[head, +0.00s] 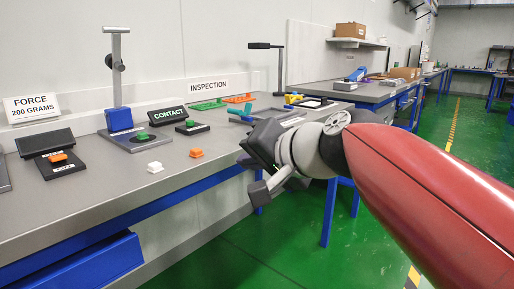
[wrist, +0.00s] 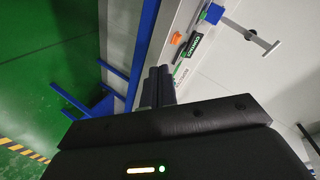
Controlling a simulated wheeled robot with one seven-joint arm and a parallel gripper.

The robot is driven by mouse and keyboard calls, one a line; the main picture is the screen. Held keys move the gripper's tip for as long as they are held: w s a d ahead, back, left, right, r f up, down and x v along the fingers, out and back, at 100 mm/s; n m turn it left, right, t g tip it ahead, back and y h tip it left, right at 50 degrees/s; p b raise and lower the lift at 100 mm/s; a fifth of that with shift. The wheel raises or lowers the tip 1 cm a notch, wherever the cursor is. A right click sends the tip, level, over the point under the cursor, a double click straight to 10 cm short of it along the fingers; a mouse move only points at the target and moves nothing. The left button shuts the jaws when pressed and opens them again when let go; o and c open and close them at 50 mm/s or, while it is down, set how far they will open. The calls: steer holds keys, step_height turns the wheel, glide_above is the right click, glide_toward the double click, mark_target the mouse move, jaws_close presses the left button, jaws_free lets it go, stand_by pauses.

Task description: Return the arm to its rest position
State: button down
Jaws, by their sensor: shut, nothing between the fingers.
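My gripper (head: 262,190) is at the front edge of the grey workbench (head: 110,197) in the head view, in front of its right part. Its fingers are together with nothing between them. In the wrist view the dark fingers (wrist: 158,86) point away from the camera, close together, with the bench edge and green floor beyond. My red arm reaches in from the lower right of the head view. It hides part of the bench's right end and the floor behind it.
A second bench (head: 365,92) stands behind. Green floor (head: 285,250) is open below my gripper.

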steer(key=s+d+f+n+g+h, duration=0.1)
steer(key=s+d+f+h, duration=0.1)
steer(key=s+d+f, duration=0.3)
steer(key=s+d+f+n+g+h, duration=0.1)
steer(key=s+d+f, duration=0.4)
steer(key=f, duration=0.5)
steer(key=s+d+f+n+g+h, duration=0.1)
steer(key=s+d+f+g+h, duration=0.1)
steer(key=s+d+f+h, duration=0.3)
step_height(320, 180, down, 4)
steer(key=shift+s+d+r+g+p, duration=0.15)
steer(key=shift+s+d+g+p, duration=0.2)
steer(key=shift+d, duration=0.45)
